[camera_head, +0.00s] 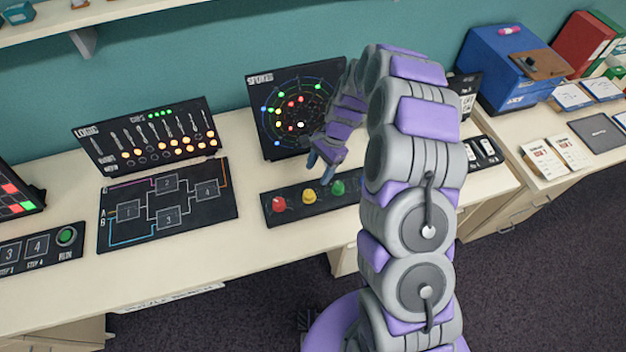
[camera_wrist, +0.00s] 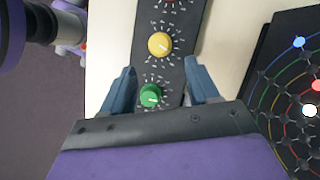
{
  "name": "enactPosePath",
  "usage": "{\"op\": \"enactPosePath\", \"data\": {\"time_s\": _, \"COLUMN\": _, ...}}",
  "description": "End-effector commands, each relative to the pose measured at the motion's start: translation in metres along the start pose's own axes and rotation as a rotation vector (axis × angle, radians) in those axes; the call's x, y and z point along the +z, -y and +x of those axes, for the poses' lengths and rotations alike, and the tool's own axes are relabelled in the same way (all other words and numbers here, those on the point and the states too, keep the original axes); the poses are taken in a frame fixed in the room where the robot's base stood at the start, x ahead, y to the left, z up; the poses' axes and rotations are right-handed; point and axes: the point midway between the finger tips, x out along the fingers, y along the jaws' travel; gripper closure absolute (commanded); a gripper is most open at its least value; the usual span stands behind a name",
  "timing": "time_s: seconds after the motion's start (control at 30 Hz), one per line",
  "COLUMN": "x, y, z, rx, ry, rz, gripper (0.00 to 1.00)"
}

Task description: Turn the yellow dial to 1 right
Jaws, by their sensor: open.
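The yellow dial (camera_head: 309,196) sits on a black panel (camera_head: 351,194) between a red dial (camera_head: 279,204) and a green dial (camera_head: 338,188). In the wrist view the yellow dial (camera_wrist: 159,44) has a white pointer mark and a ring of tick marks around it; the tick labels are too small to read. My gripper (camera_head: 318,160) is above the panel. In the wrist view its two fingers are apart, with the green dial (camera_wrist: 151,96) between them and the yellow dial beyond the fingertips. No dial is gripped.
A black board with a web of coloured lights (camera_head: 298,105) stands behind the panel. To the left are a logic board (camera_head: 147,140) and a flat diagram panel (camera_head: 168,209). Bare pale tabletop (camera_head: 255,240) lies in front of the panel.

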Motion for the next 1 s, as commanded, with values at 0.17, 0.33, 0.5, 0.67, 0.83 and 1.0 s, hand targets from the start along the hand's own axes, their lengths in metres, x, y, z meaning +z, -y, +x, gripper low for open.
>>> {"op": "enactPosePath", "data": {"time_s": 0.17, "x": -0.001, "y": 0.001, "z": -0.040, "rx": -0.003, "ry": -0.003, "rz": 0.001, "gripper": 0.40}}
{"op": "enactPosePath", "data": {"time_s": 0.33, "x": -0.001, "y": 0.002, "z": -0.065, "rx": -0.001, "ry": -0.002, "rz": 0.000, "gripper": 0.40}}
{"op": "enactPosePath", "data": {"time_s": 0.5, "x": 0.000, "y": 0.001, "z": -0.076, "rx": -0.001, "ry": -0.002, "rz": 0.000, "gripper": 0.40}}
{"op": "enactPosePath", "data": {"time_s": 0.67, "x": 0.000, "y": 0.001, "z": -0.078, "rx": 0.000, "ry": -0.001, "rz": 0.000, "gripper": 0.40}}
{"op": "enactPosePath", "data": {"time_s": 0.83, "x": 0.000, "y": 0.001, "z": -0.077, "rx": 0.000, "ry": -0.001, "rz": 0.000, "gripper": 0.40}}
{"op": "enactPosePath", "data": {"time_s": 1.0, "x": 0.000, "y": 0.001, "z": -0.077, "rx": 0.000, "ry": -0.001, "rz": 0.000, "gripper": 0.40}}
